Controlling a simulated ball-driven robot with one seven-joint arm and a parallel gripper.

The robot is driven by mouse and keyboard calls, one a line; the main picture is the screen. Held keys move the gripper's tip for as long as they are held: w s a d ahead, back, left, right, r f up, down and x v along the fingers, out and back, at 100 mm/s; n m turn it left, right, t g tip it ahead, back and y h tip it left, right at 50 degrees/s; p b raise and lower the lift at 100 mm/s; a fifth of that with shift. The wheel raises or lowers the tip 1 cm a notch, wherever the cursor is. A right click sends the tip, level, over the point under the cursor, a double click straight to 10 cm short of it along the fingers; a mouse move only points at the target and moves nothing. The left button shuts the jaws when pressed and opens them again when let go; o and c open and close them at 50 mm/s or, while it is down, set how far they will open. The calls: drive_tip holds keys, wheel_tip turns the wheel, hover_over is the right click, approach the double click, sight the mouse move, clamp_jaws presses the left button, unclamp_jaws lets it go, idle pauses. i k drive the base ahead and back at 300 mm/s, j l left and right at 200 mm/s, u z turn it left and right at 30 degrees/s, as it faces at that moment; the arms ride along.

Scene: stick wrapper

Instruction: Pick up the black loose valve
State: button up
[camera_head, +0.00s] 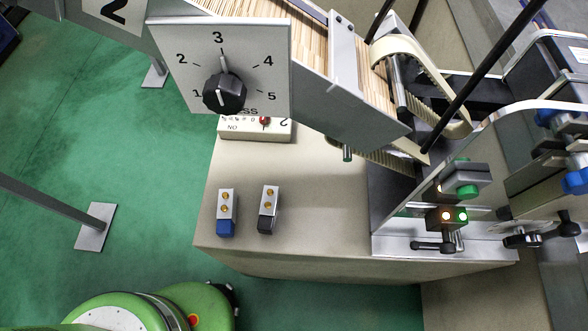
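The black loose valve (268,209) lies on the beige top of the machine base (320,210). It is a small block with a silver part bearing two brass-coloured ports and a black end towards the bottom of the picture. A similar valve with a blue end (226,212) lies just left of it, with a gap between them. Nothing covers the black valve. My gripper is not in view; green rounded parts at the bottom left seem to be my own body.
A dial panel (270,80) and a sloped chute of sticks (310,62) rise behind the valves. A metal bracket with lit buttons (447,216) stands to the right. Bare surface lies between bracket and valves. Green floor (90,130) is open at left, with a post foot (96,228).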

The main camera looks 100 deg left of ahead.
sight(270, 202)
drive_tip(key=k+u, duration=0.4)
drive_tip(key=k, duration=1)
drive_tip(key=k+j+u, duration=0.1)
drive_tip(key=j, duration=0.25)
drive_tip(key=k+j, duration=0.3)
drive_tip(key=k+j+u, duration=0.15)
drive_tip(key=j, duration=0.25)
